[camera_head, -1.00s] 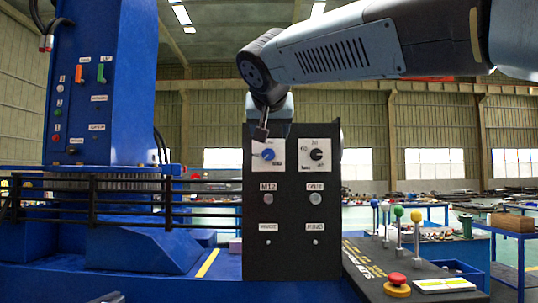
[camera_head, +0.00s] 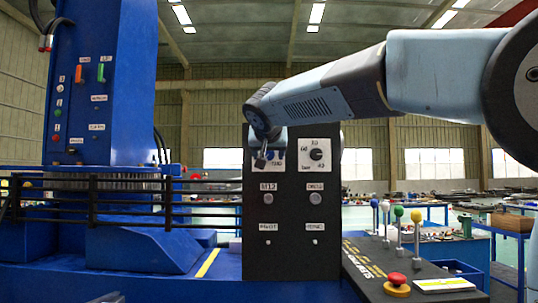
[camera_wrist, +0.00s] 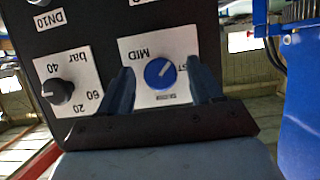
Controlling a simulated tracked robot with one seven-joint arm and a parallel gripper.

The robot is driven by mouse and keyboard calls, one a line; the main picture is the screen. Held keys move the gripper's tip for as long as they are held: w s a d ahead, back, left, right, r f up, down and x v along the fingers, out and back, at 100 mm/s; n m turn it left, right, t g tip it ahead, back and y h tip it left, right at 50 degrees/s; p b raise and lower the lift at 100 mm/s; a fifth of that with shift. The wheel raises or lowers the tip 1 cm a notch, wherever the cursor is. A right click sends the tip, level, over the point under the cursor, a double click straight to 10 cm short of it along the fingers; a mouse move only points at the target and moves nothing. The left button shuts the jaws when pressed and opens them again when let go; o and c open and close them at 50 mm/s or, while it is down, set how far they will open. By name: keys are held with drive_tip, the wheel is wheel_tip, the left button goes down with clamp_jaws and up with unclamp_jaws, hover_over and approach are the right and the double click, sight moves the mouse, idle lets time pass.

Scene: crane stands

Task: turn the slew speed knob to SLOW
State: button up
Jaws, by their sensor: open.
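The blue slew speed knob (camera_wrist: 160,73) sits on a white plate on a black panel (camera_head: 290,255). In the wrist view its plate reads MID and part of a word ending in ST; a small lower label looks like SLOW but is blurred. The white pointer mark points up and right in that view, between MID and ST. My gripper (camera_wrist: 158,88) is open, with one finger on each side of the knob; contact cannot be told. In the head view my gripper (camera_head: 263,157) covers most of the knob.
A black pressure knob (camera_wrist: 57,91) with a bar scale is beside the blue knob. Below on the panel are round buttons (camera_head: 268,199). A red mushroom button (camera_head: 397,280) and levers with coloured balls (camera_head: 416,216) stand at the right. Black railings (camera_head: 120,200) run left of the panel.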

drive_tip(key=shift+w+f, duration=0.1)
drive_tip(key=shift+w, duration=0.2)
drive_tip(key=c, duration=0.9)
drive_tip(key=shift+d, duration=0.2)
drive_tip(key=shift+c, duration=0.8)
drive_tip(key=shift+a, duration=0.15)
